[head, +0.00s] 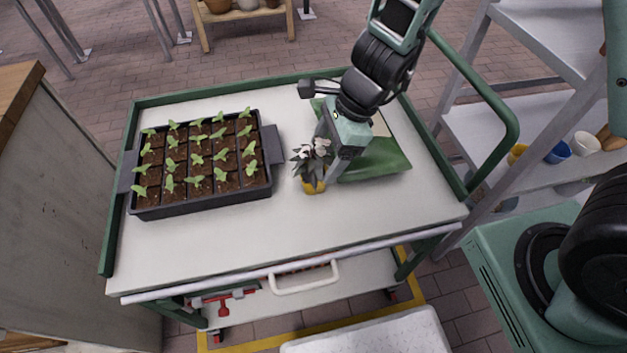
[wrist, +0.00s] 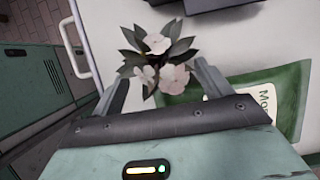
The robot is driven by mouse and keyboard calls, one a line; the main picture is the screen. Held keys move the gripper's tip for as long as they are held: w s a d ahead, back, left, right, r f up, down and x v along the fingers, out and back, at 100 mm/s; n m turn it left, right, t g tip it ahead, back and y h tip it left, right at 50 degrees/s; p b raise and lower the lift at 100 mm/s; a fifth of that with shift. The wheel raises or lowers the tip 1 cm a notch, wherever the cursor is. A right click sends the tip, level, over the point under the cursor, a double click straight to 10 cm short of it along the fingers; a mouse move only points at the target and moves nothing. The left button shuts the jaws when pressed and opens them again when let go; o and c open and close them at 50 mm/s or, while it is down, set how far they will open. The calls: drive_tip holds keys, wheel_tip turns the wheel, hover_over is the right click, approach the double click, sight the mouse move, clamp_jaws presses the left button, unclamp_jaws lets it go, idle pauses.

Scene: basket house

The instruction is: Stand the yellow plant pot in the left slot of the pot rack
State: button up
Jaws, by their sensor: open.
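The yellow plant pot (head: 314,185) stands upright on the white top of the trolley and holds a plant with dark leaves and white flowers. My gripper (head: 326,168) is open and low at the pot, by its right side in the head view. In the wrist view the flowers (wrist: 160,62) show between the two fingers of my gripper (wrist: 158,88), and the pot itself is hidden. I cannot tell whether the fingers touch it. No pot rack with slots can be made out for certain.
A black seedling tray (head: 205,207) lies left of the pot. A green bag (head: 385,162) with a label lies behind my gripper. The trolley (head: 230,245) has a raised green rim. A wooden stand (head: 248,14) with pots is at the back, grey shelving (head: 490,125) at right.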

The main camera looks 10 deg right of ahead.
sight(314, 170)
drive_tip(key=shift+b+x, duration=0.7)
drive_tip(key=shift+x, duration=2.35)
drive_tip(key=shift+w, duration=0.15)
drive_tip(key=shift+c, duration=0.3)
drive_tip(key=shift+r, duration=0.1)
drive_tip(key=c, duration=1.2)
drive_tip(key=shift+o, duration=0.2)
